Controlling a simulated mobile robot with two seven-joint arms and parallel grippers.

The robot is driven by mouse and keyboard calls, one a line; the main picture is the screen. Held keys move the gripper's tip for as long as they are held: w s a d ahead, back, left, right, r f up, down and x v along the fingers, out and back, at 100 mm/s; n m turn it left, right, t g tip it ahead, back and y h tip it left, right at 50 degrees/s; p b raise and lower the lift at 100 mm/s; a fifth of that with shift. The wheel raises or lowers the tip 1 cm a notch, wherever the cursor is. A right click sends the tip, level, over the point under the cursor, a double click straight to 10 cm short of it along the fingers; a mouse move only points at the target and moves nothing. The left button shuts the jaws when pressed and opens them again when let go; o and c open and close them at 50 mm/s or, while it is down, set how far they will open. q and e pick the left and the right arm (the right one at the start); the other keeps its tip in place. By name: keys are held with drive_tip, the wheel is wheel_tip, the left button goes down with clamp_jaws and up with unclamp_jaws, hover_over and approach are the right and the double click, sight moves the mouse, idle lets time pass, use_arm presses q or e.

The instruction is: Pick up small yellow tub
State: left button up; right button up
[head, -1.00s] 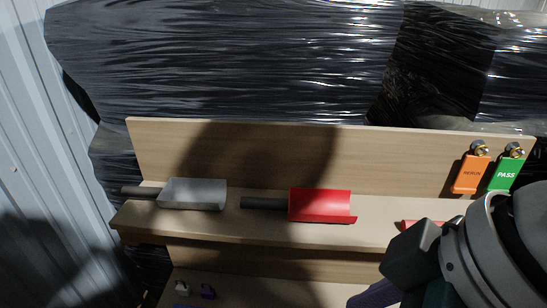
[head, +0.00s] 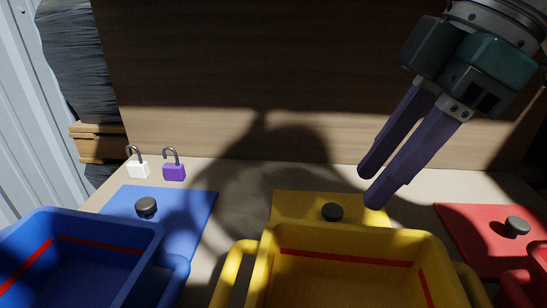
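The yellow tub (head: 360,242) stands at the bottom centre of the head view, with a side handle (head: 230,275) on its left. A red line runs along its inner walls, and its lower part is cut off by the frame edge. Behind it lies a flat yellow panel (head: 290,205) with a black knob (head: 332,212). My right gripper (head: 370,184) comes in from the upper right. Its two purple fingers point down and left, with a gap between them and nothing held. The fingertips are above and behind the tub's far rim, apart from it. My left gripper is not in view.
A blue tub (head: 120,225) and blue panel (head: 190,205) stand at left. A red panel (head: 475,225) and part of a red tub (head: 515,290) are at right. White (head: 138,170) and purple (head: 174,172) padlocks stand at the back left, before a wooden board (head: 210,130).

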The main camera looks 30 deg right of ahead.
sight(360, 232)
drive_tip(key=f+b, duration=0.2)
drive_tip(key=f, duration=0.1)
drive_tip(key=f+b, duration=0.3)
drive_tip(key=w+f+b, duration=0.1)
drive_tip(key=f+b, duration=0.1)
drive_tip(key=f, duration=0.1)
drive_tip(key=shift+d+f, duration=0.3)
drive_tip(key=shift+f, duration=0.1)
drive_tip(key=b+x, duration=0.1)
drive_tip(key=x, duration=0.1)
drive_tip(key=b+x, duration=0.1)
drive_tip(key=x, duration=0.2)
drive_tip(key=shift+s+a+r, duration=0.1)
drive_tip(key=shift+s+a, duration=0.1)
drive_tip(key=shift+a, duration=0.2)
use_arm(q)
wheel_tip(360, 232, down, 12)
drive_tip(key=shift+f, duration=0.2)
use_arm(e)
drive_tip(key=shift+c, duration=0.3)
clamp_jaws()
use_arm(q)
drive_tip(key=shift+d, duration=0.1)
